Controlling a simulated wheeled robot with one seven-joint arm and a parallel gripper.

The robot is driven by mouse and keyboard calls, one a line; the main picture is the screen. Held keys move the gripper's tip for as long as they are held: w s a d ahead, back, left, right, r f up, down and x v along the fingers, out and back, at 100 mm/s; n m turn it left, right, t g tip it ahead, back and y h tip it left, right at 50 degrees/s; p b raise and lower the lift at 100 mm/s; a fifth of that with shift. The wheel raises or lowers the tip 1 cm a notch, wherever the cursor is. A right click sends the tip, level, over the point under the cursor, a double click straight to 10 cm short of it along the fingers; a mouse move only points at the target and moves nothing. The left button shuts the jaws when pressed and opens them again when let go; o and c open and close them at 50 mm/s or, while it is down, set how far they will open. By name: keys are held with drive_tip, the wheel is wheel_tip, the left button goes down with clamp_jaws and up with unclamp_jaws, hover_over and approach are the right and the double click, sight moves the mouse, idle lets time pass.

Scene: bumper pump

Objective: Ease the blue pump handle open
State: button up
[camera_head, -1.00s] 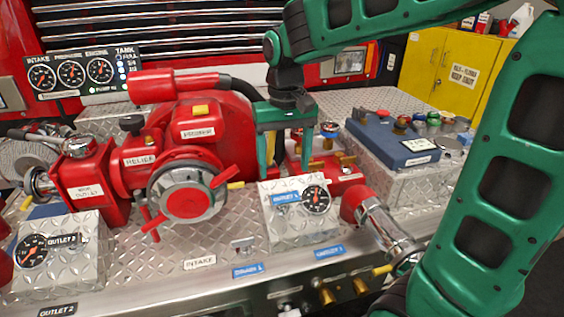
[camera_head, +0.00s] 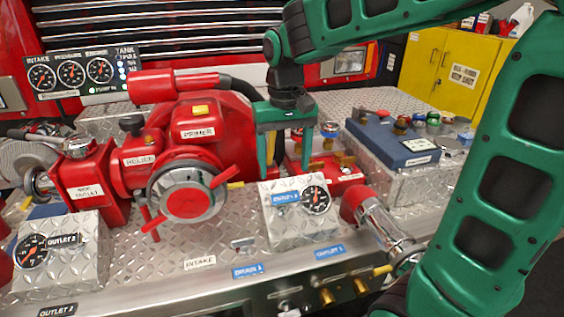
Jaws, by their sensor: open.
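My green gripper (camera_head: 287,158) points down over the middle of the pump deck, its two fingers apart with nothing seen held between them. A small blue-topped fitting (camera_head: 329,130) stands just right of the right fingertip, beside brass fittings (camera_head: 343,159) on a red base. I cannot tell whether this is the blue pump handle, as it is small and partly hidden by the gripper. No other blue handle shows clearly. The large red pump (camera_head: 205,140) with its round grey-rimmed intake cap (camera_head: 187,193) stands left of my gripper.
A silver gauge box (camera_head: 300,212) labelled OUTLET 1 stands in front of my gripper. A red and chrome outlet pipe (camera_head: 378,220) is to its right. A dark blue box (camera_head: 395,145) stands at right. A black hose arches behind the gripper. Bare deck lies behind.

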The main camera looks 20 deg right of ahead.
sight(285, 195)
drive_tip(key=shift+o, duration=1.4)
drive_tip(key=shift+s, duration=0.3)
wheel_tip(285, 195, down, 11)
drive_tip(key=shift+r, duration=0.15)
